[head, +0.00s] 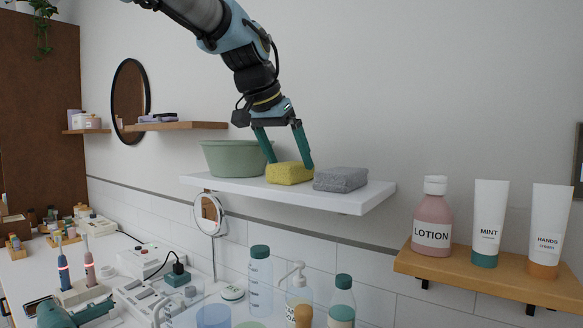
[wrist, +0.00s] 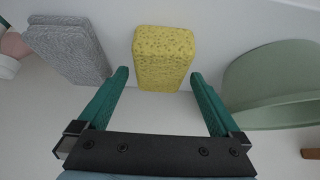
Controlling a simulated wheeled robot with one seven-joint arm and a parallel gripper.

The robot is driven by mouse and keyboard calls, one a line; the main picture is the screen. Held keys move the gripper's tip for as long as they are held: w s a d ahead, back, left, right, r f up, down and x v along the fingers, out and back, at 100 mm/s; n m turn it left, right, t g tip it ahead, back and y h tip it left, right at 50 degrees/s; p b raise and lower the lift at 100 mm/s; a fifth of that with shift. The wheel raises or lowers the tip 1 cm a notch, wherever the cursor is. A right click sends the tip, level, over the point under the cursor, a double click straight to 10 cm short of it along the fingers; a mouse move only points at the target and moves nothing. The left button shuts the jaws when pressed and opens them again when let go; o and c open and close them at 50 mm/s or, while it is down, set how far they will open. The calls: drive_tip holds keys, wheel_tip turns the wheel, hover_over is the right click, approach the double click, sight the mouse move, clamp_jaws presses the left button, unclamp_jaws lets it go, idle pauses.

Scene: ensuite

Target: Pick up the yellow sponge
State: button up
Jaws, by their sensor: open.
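The fingers are open and hold nothing.
A wooden shelf (head: 480,277) with a lotion bottle (head: 433,217) and tubes is further right. Bottles (head: 260,280) stand below the white shelf.

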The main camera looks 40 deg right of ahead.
drive_tip(key=shift+x, duration=1.3)
drive_tip(key=c, duration=1.2)
